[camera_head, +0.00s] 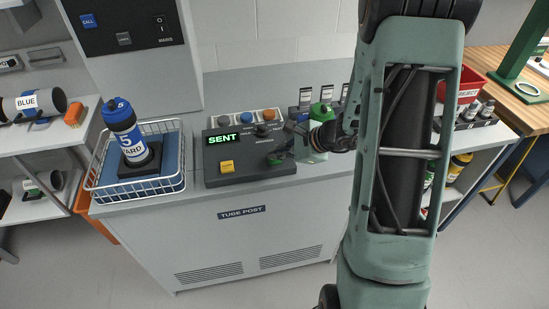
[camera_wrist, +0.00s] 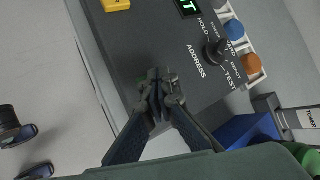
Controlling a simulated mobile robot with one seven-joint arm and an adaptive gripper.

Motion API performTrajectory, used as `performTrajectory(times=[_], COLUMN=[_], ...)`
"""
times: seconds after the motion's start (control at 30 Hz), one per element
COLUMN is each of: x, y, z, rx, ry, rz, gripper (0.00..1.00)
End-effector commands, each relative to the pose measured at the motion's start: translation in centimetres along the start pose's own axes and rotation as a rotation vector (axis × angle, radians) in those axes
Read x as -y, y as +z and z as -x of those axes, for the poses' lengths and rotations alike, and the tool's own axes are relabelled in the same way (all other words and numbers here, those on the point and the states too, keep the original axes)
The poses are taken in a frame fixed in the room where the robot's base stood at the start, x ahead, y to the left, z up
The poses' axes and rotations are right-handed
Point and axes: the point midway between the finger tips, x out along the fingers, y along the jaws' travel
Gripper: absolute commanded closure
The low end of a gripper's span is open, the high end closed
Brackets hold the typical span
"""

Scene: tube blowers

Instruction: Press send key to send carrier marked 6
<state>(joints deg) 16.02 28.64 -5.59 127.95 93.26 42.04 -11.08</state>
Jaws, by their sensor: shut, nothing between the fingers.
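The dark control console (camera_head: 250,165) on the tube post counter has a lit green display (camera_head: 223,139) reading "SENT" and a yellow key (camera_head: 227,167). Its black address knob (camera_wrist: 216,52) shows clearly in the wrist view. My gripper (camera_head: 278,158) is shut and empty, its tips at the console's front right part. A blue carrier (camera_head: 123,130) marked 5 stands upright on a dark base at the left. I see no carrier marked 6.
A white wire basket (camera_head: 137,195) surrounds the blue carrier. A green-capped carrier (camera_head: 321,110) stands behind my wrist at the right. A red bin (camera_head: 468,84) is farther right, and shelves stand at the left.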

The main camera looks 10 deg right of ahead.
Motion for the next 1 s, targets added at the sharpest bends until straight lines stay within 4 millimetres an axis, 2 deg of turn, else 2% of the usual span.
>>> performTrajectory(times=[1.0], x=[1.2], y=[1.1], z=[1.6], rx=[-0.001], ry=[0.000], rz=[0.000], gripper=[1.00])
